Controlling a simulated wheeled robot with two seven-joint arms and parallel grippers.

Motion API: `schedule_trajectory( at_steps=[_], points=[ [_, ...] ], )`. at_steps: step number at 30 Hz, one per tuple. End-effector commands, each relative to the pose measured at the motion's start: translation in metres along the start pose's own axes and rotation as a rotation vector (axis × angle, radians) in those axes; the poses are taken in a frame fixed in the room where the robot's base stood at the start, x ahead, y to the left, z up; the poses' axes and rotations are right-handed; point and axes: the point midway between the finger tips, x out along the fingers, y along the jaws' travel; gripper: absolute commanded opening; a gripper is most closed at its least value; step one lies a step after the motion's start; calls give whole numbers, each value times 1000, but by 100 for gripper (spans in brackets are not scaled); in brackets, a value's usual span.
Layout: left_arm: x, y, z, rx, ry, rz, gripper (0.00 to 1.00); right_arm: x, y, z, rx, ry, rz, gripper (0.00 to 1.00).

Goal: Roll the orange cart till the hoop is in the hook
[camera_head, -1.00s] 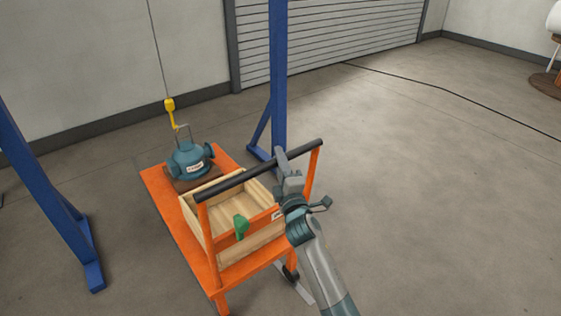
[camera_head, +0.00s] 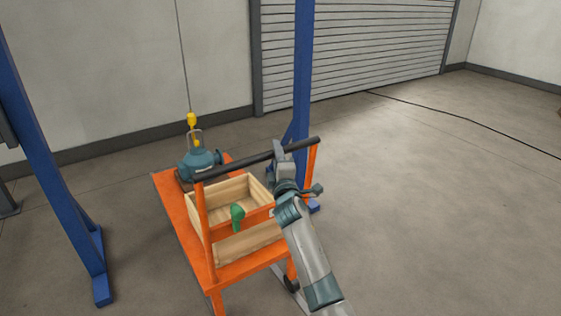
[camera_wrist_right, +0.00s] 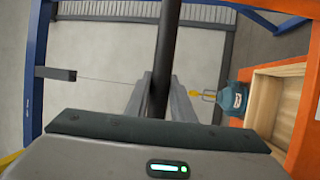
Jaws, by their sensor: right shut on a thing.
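The orange cart (camera_head: 230,268) stands at centre-left with a black push bar (camera_head: 228,166) across its uprights. My right gripper (camera_head: 283,158) is shut on the bar, right of its middle; in the right wrist view the bar runs between the fingers (camera_wrist_right: 160,97). A teal pump (camera_head: 199,164) sits at the cart's far end with a grey hoop (camera_head: 188,140) on top. The yellow hook (camera_head: 192,120) hangs from a cable. Its lower tip overlaps the hoop's opening in the picture; I cannot tell if it passes through. My left gripper is not in view.
A wooden box (camera_head: 222,204) with a green object (camera_head: 237,217) sits on the cart. Blue gantry legs stand left (camera_head: 50,165) and right (camera_head: 303,80) of it. The floor at right is clear.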

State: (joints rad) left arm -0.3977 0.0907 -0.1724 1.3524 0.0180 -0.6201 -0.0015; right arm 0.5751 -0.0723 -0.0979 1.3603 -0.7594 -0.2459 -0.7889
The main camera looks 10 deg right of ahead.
Motion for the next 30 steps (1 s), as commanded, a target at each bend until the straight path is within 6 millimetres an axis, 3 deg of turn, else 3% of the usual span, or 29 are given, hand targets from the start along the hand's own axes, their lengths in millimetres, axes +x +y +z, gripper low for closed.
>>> schedule_trajectory(
  at_steps=[8,9,11,23,30],
  points=[
    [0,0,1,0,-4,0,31,-1,-3,0,-2,-1,-6,0],
    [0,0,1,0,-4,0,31,-1,-3,0,-2,-1,-6,29],
    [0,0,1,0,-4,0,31,-1,-3,0,-2,-1,-5,40],
    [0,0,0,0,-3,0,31,-3,-2,0,-2,-1,-4,40],
    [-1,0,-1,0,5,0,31,-20,-3,0,-2,0,-3,40]
  ],
)
